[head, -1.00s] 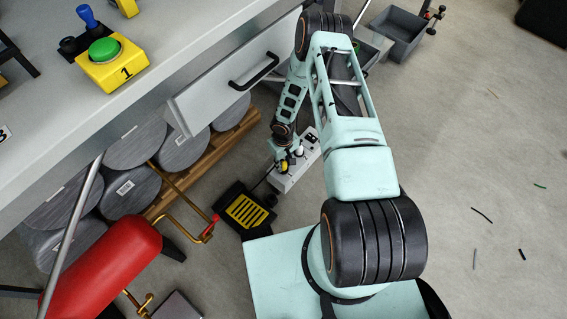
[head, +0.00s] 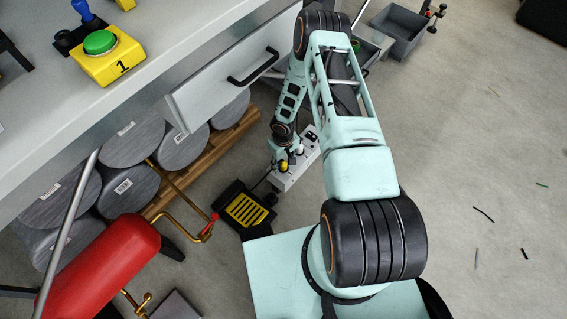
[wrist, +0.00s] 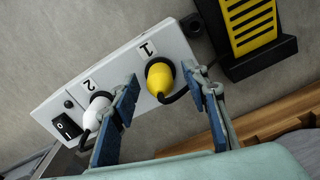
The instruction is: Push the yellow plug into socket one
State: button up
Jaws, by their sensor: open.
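The yellow plug (wrist: 160,78) is at socket one of a white socket box (wrist: 62,97), beside the printed "1". How deep it sits I cannot tell. My gripper (wrist: 164,84) is open, with one blue-padded finger on each side of the yellow plug. Gaps show between the plug and both fingers. A white plug (wrist: 97,108) is at socket two, just beyond the left finger. In the head view the yellow plug (head: 283,167) shows small below my wrist, at the socket box (head: 284,183), which is partly hidden by my arm.
A black and yellow foot pedal (head: 246,210) lies beside the socket box. A red cylinder (head: 105,260) and grey spools (head: 130,143) on a wooden pallet (wrist: 265,125) are to the left. A bench drawer (head: 222,88) stands open above. Floor at the right is mostly clear.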

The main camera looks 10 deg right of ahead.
notch_tip(320, 180, up, 12)
dwell(0.5)
